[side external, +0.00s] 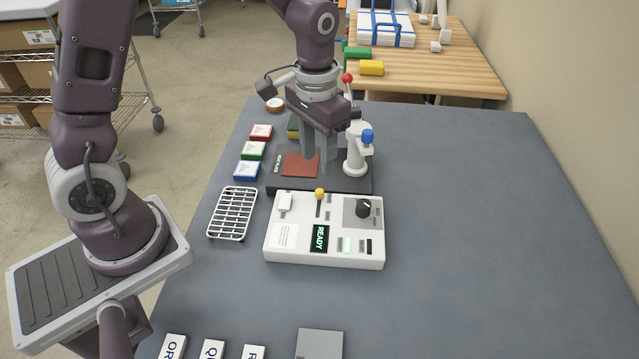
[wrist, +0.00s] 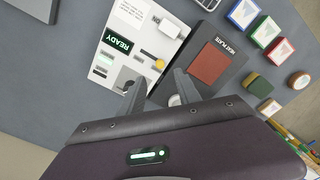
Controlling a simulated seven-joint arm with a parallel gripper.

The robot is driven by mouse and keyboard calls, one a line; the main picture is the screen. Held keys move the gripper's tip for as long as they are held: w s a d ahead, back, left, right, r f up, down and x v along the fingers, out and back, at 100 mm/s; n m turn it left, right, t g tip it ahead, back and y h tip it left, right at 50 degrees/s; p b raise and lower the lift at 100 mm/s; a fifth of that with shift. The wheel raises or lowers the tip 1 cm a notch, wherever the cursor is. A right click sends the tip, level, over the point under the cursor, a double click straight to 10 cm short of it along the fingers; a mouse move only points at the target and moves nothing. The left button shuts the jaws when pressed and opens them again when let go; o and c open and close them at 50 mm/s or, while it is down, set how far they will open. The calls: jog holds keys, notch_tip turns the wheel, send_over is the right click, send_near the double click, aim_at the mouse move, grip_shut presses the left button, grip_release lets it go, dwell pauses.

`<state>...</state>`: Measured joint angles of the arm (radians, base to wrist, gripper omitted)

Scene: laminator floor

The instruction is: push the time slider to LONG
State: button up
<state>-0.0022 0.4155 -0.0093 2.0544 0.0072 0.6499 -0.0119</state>
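The white control box (side external: 275,240) lies on the grey table with a lit READY display (side external: 319,238). The time slider appears to be the yellow knob (side external: 319,192) on a dark slot near the box's far edge; in the wrist view the knob (wrist: 160,63) shows just beyond and between my fingertips. LONG and other slider markings are too small to read. My gripper (side external: 319,172) points down above the heat plate's near side, behind the box. In the wrist view my gripper (wrist: 158,76) has its fingers spread, with nothing held. I cannot tell whether a finger touches the knob.
The dark heat plate unit (side external: 348,185) with a red pad (side external: 299,165) stands behind the box. Its blue-topped white post (side external: 357,150) rises right of my fingers. A wire rack (side external: 232,213) lies left. Red, green and blue-edged blocks (side external: 253,151) lie beyond. The table's right side is clear.

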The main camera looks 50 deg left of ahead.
aim_at(319, 191)
notch_tip(319, 191, down, 8)
jog(key=shift+w+f, duration=0.15)
jog(key=shift+f, duration=0.1)
grip_shut()
dwell(1.4)
